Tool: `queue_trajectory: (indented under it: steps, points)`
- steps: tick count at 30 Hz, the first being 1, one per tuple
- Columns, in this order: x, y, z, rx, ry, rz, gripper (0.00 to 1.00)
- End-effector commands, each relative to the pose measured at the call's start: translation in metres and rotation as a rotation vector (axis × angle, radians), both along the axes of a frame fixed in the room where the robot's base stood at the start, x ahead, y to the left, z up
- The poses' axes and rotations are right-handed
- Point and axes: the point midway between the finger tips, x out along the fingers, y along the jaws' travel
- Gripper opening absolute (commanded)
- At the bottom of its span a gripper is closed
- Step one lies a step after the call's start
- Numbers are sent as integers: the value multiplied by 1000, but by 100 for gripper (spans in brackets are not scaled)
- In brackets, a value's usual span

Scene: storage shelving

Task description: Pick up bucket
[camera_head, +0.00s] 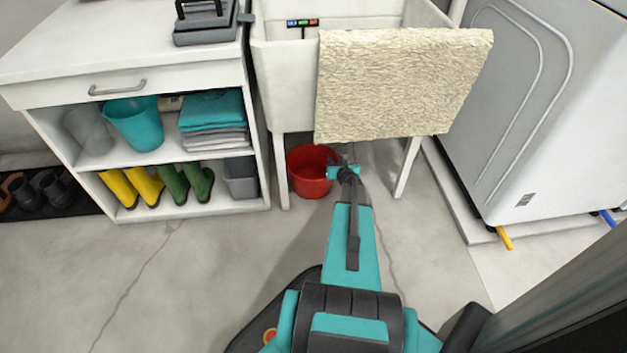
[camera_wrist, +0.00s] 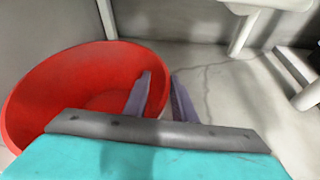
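A red bucket (camera_head: 310,171) stands on the floor under the left part of the sink. In the wrist view the bucket (camera_wrist: 45,88) fills the left side, and its inside shows empty. My gripper (camera_head: 347,160) is at the bucket's right side. In the wrist view my gripper's (camera_wrist: 160,85) two fingers are apart. The left finger overlaps the bucket's opening and the right finger is outside it, with the right rim between them. I cannot tell whether either finger touches the rim. The lower bucket wall is partly hidden by my gripper.
The white sink (camera_head: 285,75) stands above, with a beige towel (camera_head: 400,82) hanging over its front. Its right leg (camera_head: 407,167) is right of my gripper. A white shelf unit (camera_head: 235,207) with a teal bucket (camera_head: 136,123) and boots is left. A white appliance (camera_head: 535,110) is right.

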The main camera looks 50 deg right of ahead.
Motion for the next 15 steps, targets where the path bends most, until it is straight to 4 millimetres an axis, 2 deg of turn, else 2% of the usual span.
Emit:
queue_trajectory:
  steps: [3,7,15]
  points:
    - [0,0,0,0,0,0,22]
    - [0,0,0,0,0,0,1]
    - [0,1,-1,0,2,1,0]
